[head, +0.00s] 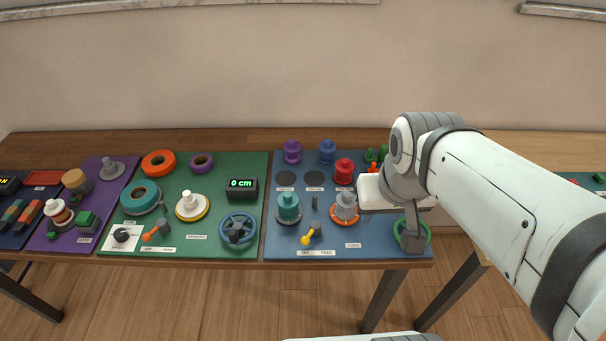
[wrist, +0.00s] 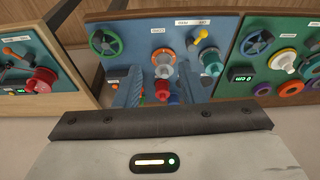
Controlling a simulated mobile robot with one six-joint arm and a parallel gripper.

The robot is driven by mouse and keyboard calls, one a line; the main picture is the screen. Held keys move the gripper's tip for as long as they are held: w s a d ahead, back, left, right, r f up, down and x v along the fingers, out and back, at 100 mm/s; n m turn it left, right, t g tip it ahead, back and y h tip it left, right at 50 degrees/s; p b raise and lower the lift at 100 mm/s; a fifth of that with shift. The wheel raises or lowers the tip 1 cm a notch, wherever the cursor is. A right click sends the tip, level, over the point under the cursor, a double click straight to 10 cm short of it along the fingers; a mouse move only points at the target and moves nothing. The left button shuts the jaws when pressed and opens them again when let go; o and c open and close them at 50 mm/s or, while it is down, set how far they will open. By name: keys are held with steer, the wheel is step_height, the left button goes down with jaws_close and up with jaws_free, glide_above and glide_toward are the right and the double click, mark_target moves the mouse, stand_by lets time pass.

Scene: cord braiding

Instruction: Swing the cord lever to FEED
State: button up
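The cord lever (head: 307,239) is yellow, on the front part of the blue cord panel (head: 375,248). Its knob points to the lower left, towards the OFF end of the OFF/FEED label (head: 316,253). In the wrist view the lever (wrist: 199,36) shows at the top, beyond the fingers. My gripper (head: 413,240) is to the right of the lever, in front of the green handwheel (head: 426,237), and not touching the lever. In the wrist view its two fingers (wrist: 160,88) stand apart with no thing gripped between them.
Close to the lever stand a teal spool (head: 288,207) and a grey spool on an orange ring (head: 346,207). A red spool (head: 344,171) and a blue spool (head: 327,153) stand farther back. A green panel (head: 215,248) with a blue handwheel (head: 238,228) lies to the left.

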steer(key=shift+o, duration=0.5)
steer(key=shift+f, duration=0.1)
steer(key=m+g+b, duration=0.3)
steer(key=m+b, duration=0.4)
steer(key=b, duration=0.6)
glide_toward(308, 235)
step_height(308, 235, down, 8)
steer(key=shift+r+b, duration=0.1)
steer(key=shift+b, duration=0.25)
steer(key=shift+f, duration=0.4)
steer(key=shift+c, duration=0.2)
jaws_close()
